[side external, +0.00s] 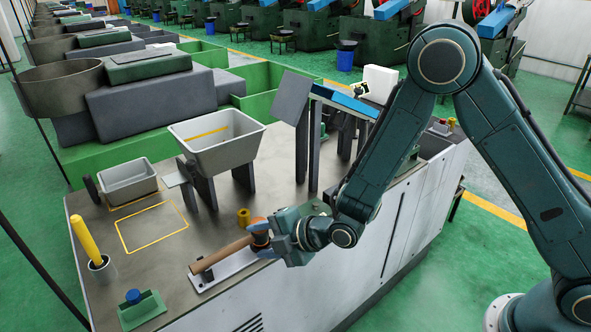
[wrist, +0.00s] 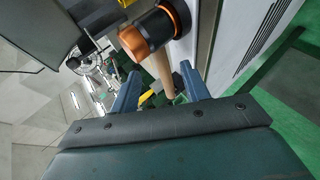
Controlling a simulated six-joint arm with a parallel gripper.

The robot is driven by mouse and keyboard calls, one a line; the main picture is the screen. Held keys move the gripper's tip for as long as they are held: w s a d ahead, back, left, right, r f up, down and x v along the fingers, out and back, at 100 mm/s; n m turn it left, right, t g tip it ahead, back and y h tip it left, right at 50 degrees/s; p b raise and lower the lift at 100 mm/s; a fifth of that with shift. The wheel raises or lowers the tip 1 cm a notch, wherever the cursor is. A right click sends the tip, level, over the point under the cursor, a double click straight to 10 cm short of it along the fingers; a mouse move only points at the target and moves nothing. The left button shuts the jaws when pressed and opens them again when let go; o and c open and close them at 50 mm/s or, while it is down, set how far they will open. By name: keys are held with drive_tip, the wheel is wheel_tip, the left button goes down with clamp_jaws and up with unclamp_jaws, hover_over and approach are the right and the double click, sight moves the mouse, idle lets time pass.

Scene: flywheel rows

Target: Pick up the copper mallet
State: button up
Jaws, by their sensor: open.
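The copper mallet (side external: 224,254) lies with its wooden handle along a pale holder (side external: 232,270) near the front edge of the workbench. Its black and copper head is at the right end, partly hidden by my gripper (side external: 268,239). In the wrist view the mallet's head (wrist: 155,32) is ahead and above, with the handle running down behind it between my fingers. My gripper also shows there (wrist: 160,82), with blue fingers spread apart. The fingertips are close to the head. I cannot tell whether they touch it.
A green block with a blue knob (side external: 141,308) and a yellow-handled tool (side external: 86,240) are to the left. A large grey hopper (side external: 216,151) and a small tray (side external: 128,184) stand farther back.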

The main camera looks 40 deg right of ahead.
sight(245, 243)
drive_tip(key=shift+x, duration=2.2)
drive_tip(key=shift+s+a, duration=0.1)
drive_tip(key=shift+s, duration=0.05)
drive_tip(key=shift+r, duration=0.1)
clamp_jaws()
